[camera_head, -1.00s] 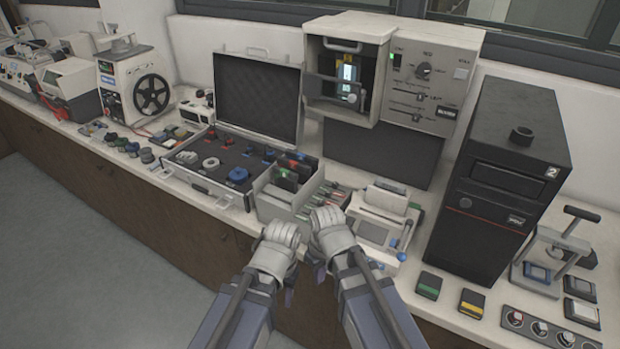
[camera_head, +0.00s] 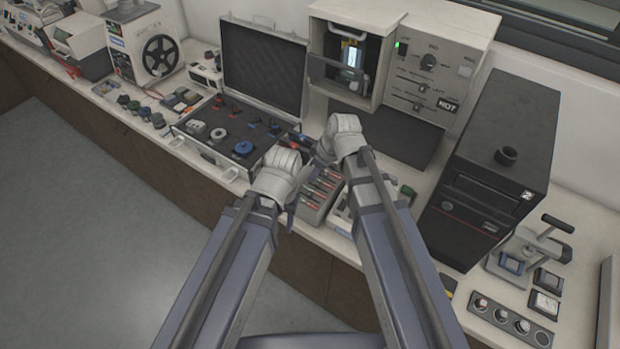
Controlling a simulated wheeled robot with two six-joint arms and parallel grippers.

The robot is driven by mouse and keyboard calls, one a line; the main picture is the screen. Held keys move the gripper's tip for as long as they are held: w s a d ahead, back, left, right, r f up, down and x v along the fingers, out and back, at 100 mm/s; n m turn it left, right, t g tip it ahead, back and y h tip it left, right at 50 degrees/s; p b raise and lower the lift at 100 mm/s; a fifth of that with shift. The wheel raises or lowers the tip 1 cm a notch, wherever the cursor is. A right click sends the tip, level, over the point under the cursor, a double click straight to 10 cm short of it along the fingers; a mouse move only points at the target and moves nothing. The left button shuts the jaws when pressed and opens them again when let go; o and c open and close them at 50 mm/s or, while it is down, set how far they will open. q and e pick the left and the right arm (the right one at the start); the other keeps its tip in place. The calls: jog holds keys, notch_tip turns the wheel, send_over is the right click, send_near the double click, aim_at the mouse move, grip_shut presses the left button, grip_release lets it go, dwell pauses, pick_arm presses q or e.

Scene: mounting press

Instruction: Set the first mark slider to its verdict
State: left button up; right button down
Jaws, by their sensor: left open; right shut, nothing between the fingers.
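The mark sliders sit on the front of a beige control panel (camera_head: 475,45) at the upper right. The upper slider (camera_head: 421,88) and the lower slider (camera_head: 416,106) each have a small dark knob in a horizontal slot. I cannot read which is the first. A small dark plate (camera_head: 447,105) beside them reads "NOT". My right gripper (camera_head: 338,128) is shut and empty, below and left of the panel, apart from the sliders. My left gripper (camera_head: 280,165) is open and empty, lower and left, in front of the open case.
A lit chamber (camera_head: 350,58) with a see-through door adjoins the panel's left side. The open case (camera_head: 203,150) lies left of my grippers. A black tower (camera_head: 500,130) stands right. A knob (camera_head: 428,62) sits above the sliders. A rack (camera_head: 318,192) is partly hidden by my arms.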

aim_at(311, 194)
jog(key=b+x, duration=0.9)
jog(key=x, duration=0.1)
jog(key=shift+r, duration=0.1)
jog(key=shift+s+d, duration=0.1)
jog(key=shift+s+d, duration=0.7)
jog(key=shift+d, duration=0.25)
jog(key=shift+w, duration=0.1)
jog(key=shift+a, duration=0.1)
jog(key=shift+r, duration=0.1)
